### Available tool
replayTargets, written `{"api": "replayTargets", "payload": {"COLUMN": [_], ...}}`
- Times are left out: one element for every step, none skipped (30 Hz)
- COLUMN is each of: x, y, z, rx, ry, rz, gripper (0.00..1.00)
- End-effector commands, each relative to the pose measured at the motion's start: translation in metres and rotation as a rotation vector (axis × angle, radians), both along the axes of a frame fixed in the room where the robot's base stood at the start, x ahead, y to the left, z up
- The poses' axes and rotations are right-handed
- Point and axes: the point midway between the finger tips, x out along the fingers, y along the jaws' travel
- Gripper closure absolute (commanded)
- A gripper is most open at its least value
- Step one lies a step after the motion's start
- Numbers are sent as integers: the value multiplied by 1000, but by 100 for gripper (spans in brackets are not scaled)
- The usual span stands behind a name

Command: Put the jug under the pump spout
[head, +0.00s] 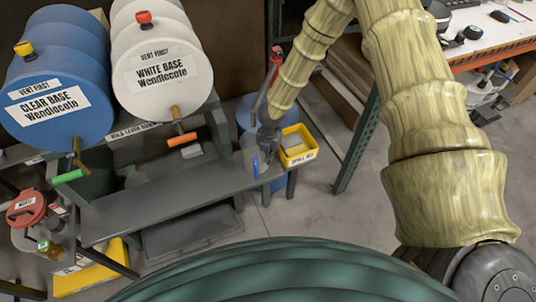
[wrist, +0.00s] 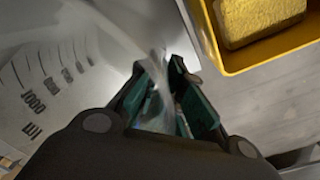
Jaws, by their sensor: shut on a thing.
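A clear jug (wrist: 45,85) with black volume marks fills the left of the wrist view. My gripper (wrist: 172,95) is shut on a clear part of it, seemingly its handle. In the head view my gripper (head: 266,145) is over the right end of the grey bench, just left of the yellow bin. The jug is hard to make out there; a small blue piece (head: 256,166) shows beside the gripper. A red-topped lever (head: 275,56), perhaps the pump's, stands above a blue drum (head: 250,115) behind the gripper. The pump spout is not clearly visible.
The grey bench (head: 150,195) is mostly clear to the left. A yellow bin (head: 298,158) sits at its right end. Blue (head: 60,75) and white (head: 150,50) drums with taps lie behind. A red-lidded waste can (head: 27,207) is at far left. A green shelf post (head: 357,145) stands right.

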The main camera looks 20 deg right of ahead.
Motion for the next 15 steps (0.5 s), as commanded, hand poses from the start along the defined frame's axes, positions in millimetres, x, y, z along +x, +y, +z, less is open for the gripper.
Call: {"api": "replayTargets", "payload": {"x": [0, 0, 1, 1, 1, 0, 0, 0, 0, 0, 0, 0, 0, 0, 0], "y": [0, 0, 0, 0, 0, 0, 0, 0, 0, 0, 0, 0, 0, 0, 0], "z": [-2, -2, -3, -3, -3, -3, -3, -3, -4, -5, -5, -7, -5, -5, -5], "rx": [-1, -1, 0, 0, 0, 0, 0, 0, 1, 1, 1, 1, 1, 1, 1], "ry": [-1, -1, -1, -1, -1, -1, -1, -1, -1, -1, -1, -1, -1, -1, -1], "rz": [0, 0, 0, 0, 0, -1, -1, -1, -1, -1, -1, -1, -1, -1, -1], "gripper": [100, 100, 100, 100, 100, 100, 100, 100, 100, 100, 100, 100, 86, 80, 73]}}
